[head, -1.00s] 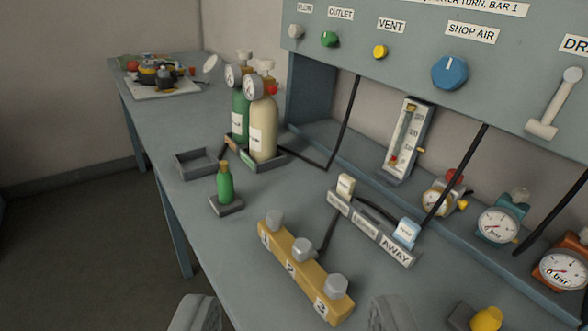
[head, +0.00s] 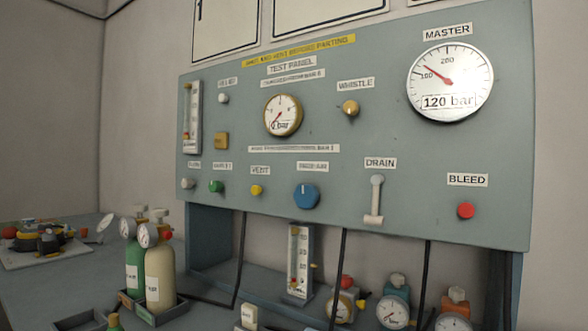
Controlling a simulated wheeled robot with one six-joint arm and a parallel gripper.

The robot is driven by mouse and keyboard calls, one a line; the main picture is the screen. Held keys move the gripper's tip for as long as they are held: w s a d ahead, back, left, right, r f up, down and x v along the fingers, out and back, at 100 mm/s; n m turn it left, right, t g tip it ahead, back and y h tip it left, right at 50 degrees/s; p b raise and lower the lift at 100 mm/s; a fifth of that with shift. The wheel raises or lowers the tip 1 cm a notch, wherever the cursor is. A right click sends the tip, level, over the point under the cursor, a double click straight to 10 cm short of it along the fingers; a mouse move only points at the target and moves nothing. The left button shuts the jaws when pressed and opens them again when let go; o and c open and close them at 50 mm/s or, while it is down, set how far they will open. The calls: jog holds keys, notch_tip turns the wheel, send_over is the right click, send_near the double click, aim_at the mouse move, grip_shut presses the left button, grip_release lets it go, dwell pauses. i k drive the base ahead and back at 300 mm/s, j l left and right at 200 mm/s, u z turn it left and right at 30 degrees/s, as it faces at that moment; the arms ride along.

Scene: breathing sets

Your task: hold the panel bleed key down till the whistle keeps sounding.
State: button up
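The bleed key is a round red button (head: 466,210) at the lower right of the grey-green test panel (head: 340,220), under the label BLEED. The whistle (head: 351,108) is a small brass-coloured knob under the label WHISTLE, right of the panel's middle dial. Whether it sounds cannot be seen. The large MASTER gauge (head: 449,82) at the upper right reads 120 bar. The middle dial (head: 283,115) appears to read 0 bar. My gripper is out of the frame now, and nothing is seen touching the red button.
A drain lever (head: 375,200) hangs left of the red button. A blue knob (head: 306,195) and smaller knobs line the panel's lower row. Below stand several gauges and a flow tube (head: 299,262). Green and cream cylinders (head: 159,275) stand on the bench at left. Black hoses hang under the panel.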

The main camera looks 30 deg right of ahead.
aim_at(466, 211)
jog(key=z, duration=1.3)
